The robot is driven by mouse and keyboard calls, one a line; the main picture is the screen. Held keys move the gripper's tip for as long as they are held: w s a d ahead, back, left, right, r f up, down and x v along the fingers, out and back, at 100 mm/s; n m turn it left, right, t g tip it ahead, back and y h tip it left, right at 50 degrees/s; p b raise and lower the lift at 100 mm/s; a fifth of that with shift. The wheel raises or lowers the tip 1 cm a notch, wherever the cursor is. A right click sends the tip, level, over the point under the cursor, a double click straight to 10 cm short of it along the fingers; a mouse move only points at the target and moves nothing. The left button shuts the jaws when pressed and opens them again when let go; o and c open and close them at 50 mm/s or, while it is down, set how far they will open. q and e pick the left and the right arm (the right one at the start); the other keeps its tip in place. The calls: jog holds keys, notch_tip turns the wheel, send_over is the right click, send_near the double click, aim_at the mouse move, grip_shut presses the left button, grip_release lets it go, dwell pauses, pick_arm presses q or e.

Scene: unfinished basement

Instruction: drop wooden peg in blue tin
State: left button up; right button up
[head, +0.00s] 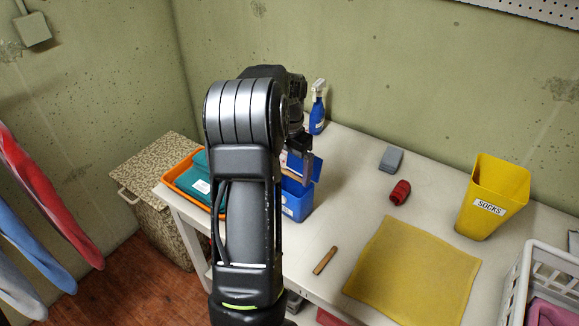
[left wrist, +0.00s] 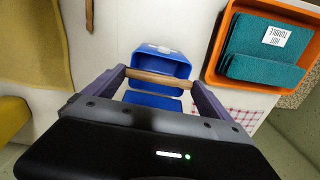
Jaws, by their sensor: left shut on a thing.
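My left gripper (left wrist: 158,80) is shut on a wooden peg (left wrist: 157,76), which spans crosswise between its two fingers. In the head view the left gripper (head: 299,165) is above the blue tin (head: 297,208), and a bit of the held peg (head: 291,175) shows. The blue tin in the left wrist view (left wrist: 165,60) has a white label and appears open, with a blue panel on one side, perhaps its raised lid. The held peg is in front of the tin's opening, apart from its floor. Another wooden peg (head: 325,260) lies on the table. My right gripper is not in view.
An orange tray (head: 176,184) with teal cloths stands left of the tin. A blue spray bottle (head: 317,115) is behind it. A grey block (head: 391,158), a red roll (head: 400,192), a yellow cloth (head: 415,275), a yellow socks bin (head: 485,200) and a white basket (head: 545,280) lie rightward.

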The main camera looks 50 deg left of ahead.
aim_at(289, 172)
pick_arm(q)
jog(key=shift+f+b, duration=0.35)
jog(key=shift+f, duration=0.25)
jog(key=o, duration=0.9)
jog(key=shift+o, duration=0.2)
jog(key=shift+r, duration=0.25)
notch_tip(289, 172, up, 7)
jog(key=shift+r+b, duration=0.2)
jog(key=shift+b, duration=0.45)
jog(key=shift+s+f, duration=0.1)
